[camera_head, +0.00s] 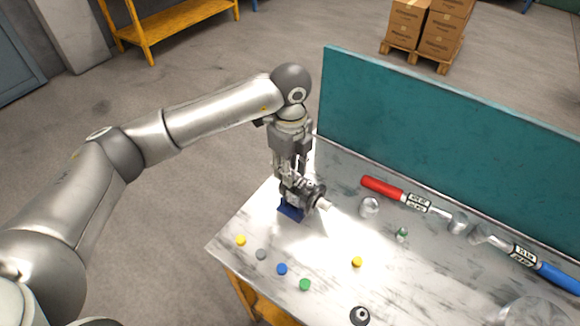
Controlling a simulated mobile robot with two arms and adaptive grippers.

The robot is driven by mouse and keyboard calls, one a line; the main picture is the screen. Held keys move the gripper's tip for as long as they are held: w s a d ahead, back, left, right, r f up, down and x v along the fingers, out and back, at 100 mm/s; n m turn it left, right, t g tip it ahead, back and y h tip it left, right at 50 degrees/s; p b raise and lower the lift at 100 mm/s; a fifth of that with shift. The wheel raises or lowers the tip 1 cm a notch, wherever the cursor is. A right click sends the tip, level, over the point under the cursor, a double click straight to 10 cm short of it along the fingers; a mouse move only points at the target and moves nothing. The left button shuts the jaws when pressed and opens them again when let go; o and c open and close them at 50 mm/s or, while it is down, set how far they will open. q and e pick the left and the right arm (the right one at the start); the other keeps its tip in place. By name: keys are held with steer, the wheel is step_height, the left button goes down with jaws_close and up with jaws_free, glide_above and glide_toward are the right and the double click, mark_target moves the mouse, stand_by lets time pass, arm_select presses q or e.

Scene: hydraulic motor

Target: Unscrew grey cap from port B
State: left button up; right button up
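A grey metal hydraulic motor (316,197) sits on a dark blue block (290,211) near the far left part of the marbled table. My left gripper (289,178) points straight down onto the motor's top from above. Its fingers overlap the motor, and I cannot tell whether they are closed on anything. Port B and any grey cap on it are hidden or too small to make out. A loose grey cap (261,254) lies on the table in front of the motor. My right gripper is not in view.
Yellow (241,240), blue (282,268) and green (305,284) caps lie along the near left edge; another yellow cap (357,262) lies further right. A red-handled wrench (382,188) and blue-handled wrench (558,278) lie near the teal back panel (430,130). The table's centre is mostly clear.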

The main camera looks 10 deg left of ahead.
arm_select(q)
jaws_close()
steer(key=n+p, duration=0.1)
steer(key=n, duration=0.3)
steer(key=shift+r, duration=0.15)
steer(key=shift+n+p, duration=0.4)
steer(key=shift+n, duration=0.5)
steer(key=n+p, duration=0.1)
steer(key=n, duration=0.1)
steer(key=shift+r+n, duration=0.1)
steer(key=shift+n, duration=0.3)
steer(key=shift+n+p, duration=0.55)
steer(key=shift+n, duration=0.35)
